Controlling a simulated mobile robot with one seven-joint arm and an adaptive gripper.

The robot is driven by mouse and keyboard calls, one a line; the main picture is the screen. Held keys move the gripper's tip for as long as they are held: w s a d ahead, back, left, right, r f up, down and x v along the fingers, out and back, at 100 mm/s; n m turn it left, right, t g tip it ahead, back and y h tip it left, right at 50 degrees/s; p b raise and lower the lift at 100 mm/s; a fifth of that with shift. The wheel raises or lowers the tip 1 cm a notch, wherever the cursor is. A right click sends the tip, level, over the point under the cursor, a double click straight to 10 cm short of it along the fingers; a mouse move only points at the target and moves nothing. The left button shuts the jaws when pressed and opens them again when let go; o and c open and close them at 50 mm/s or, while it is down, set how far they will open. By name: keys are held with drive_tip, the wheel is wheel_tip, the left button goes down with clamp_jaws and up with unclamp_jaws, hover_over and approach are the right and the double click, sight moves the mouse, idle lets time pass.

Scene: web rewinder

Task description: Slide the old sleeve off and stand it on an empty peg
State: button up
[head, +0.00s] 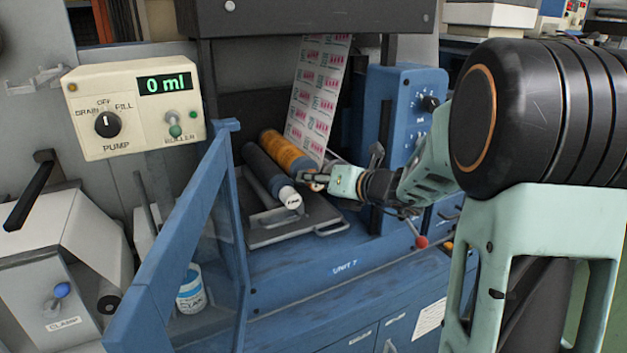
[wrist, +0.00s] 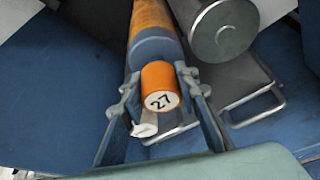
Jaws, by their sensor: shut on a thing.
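An orange-and-dark-blue roller (head: 288,152) lies in the blue press unit, tilted toward me. Its near end is a narrower orange end piece marked 27 (wrist: 160,88). My gripper (head: 320,182) is at that near end, with its fingers on either side of the orange end piece in the wrist view (wrist: 159,80). It is shut on this end. A second roller, dark blue with a white end (head: 268,174), lies just left of it. I cannot tell which part is the old sleeve. I cannot make out any empty peg.
A blue-framed clear guard (head: 190,215) stands open at the left front. A metal tray with a handle (head: 328,228) lies under the rollers. A printed web (head: 318,95) hangs behind. A white machine labelled CLAMP (head: 62,255) stands at far left, with a pump box (head: 132,108) above.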

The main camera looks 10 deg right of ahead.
drive_tip(key=s+d, duration=0.2)
drive_tip(key=s, duration=0.5)
drive_tip(key=s+d, duration=0.2)
drive_tip(key=s, duration=0.5)
drive_tip(key=shift+d+p, duration=0.3)
drive_tip(key=shift+p, duration=0.15)
idle(0.4)
drive_tip(key=o, duration=2)
drive_tip(key=shift+c, duration=0.2)
drive_tip(key=p+v, duration=0.4)
drive_tip(key=v, duration=0.5)
drive_tip(key=shift+f, duration=0.1)
